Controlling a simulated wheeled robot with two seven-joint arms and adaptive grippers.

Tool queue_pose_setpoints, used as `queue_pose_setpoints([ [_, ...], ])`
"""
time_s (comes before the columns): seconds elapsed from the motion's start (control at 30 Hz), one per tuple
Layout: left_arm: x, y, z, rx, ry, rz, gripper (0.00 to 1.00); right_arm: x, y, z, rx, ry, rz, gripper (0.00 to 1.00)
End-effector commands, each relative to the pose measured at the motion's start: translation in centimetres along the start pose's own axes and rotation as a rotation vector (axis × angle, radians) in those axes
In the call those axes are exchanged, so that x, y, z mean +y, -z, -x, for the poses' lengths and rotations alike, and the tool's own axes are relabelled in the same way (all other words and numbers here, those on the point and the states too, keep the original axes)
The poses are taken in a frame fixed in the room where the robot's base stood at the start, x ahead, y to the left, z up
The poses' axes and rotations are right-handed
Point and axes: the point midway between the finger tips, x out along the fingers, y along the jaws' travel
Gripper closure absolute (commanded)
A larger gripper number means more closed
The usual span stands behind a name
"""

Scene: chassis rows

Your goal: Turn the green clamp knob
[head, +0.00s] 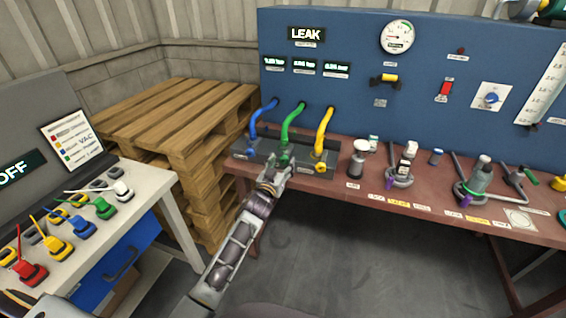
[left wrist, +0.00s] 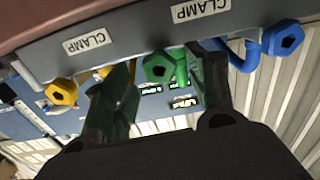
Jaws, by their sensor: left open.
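The green clamp knob (left wrist: 158,68) is a faceted knob with a dark hole in its face, on the front of a dark clamp block (head: 254,151) below the green hose (head: 291,120). My left gripper (head: 275,172) is at the front of this block and hides most of the knob in the head view. In the left wrist view the left gripper (left wrist: 164,74) is open, with one finger to each side of the green knob. I cannot tell whether the fingers touch it. My right gripper does not show.
A blue knob (left wrist: 284,38) and a yellow knob (left wrist: 62,92) flank the green one, with "CLAMP" labels on the block. A black canister (head: 357,165) and several fittings stand right of the block. Wooden pallets (head: 160,110) are behind left.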

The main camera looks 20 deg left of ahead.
Motion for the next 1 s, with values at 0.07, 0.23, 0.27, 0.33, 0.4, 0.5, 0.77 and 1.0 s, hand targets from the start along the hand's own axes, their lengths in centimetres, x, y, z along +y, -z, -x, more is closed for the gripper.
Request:
queue_pose_setpoints([
  [0.07, 0.0, 0.0, -0.6, 0.0, 0.0, -0.001, 0.43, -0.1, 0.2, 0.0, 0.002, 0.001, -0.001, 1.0],
  [0.23, 0.0, 0.0, -1.4, 0.0, 0.0, -0.001, 0.43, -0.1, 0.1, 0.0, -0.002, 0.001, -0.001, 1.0],
  [0.27, 0.0, 0.0, -1.5, 0.0, 0.0, -0.001, 0.43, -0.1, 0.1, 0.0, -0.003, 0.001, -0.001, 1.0],
  [0.33, 0.0, 0.0, -1.7, 0.0, 0.0, -0.001, 0.43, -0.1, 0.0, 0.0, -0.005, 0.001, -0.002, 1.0],
  [0.4, 0.0, 0.0, -1.8, 0.001, 0.0, -0.001, 0.43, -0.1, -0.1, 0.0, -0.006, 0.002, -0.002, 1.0],
  [0.5, 0.0, 0.1, -1.8, 0.001, 0.0, -0.001, 0.43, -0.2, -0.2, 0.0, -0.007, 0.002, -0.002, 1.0],
  [0.77, 0.0, 0.0, -1.8, 0.0, 0.0, 0.0, 0.53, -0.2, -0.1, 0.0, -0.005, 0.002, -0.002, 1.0],
  [1.0, 0.0, 0.0, -1.8, 0.0, 0.0, 0.0, 0.84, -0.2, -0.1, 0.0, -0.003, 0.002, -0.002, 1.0],
])
